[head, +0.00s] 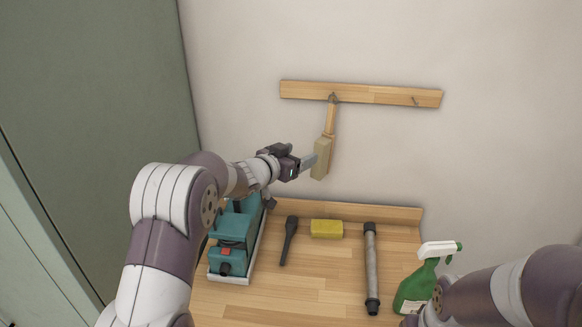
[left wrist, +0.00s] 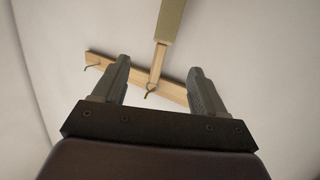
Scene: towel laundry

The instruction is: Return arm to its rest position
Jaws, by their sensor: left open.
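My left gripper (head: 308,163) is raised in front of the wall, above the back of the wooden table. It is open, and its fingers (left wrist: 155,82) stand apart with nothing between them in the left wrist view. A brush or mallet with a wooden handle and a pale block head (head: 321,160) hangs head down from a hook on the wooden wall rail (head: 375,95). In the head view the fingertips overlap or lie close beside the block; touching cannot be told. The handle (left wrist: 159,62) and hook show beyond the fingers. My right arm shows at the lower right, its fingers not visible.
The wooden table (head: 320,290) holds a teal machine (head: 233,232), a dark tool (head: 289,240), a yellow sponge (head: 327,229), a grey tube (head: 371,270) and a green spray bottle (head: 418,285). The rail's right hook (head: 414,100) is bare. A green panel (head: 90,90) stands at left.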

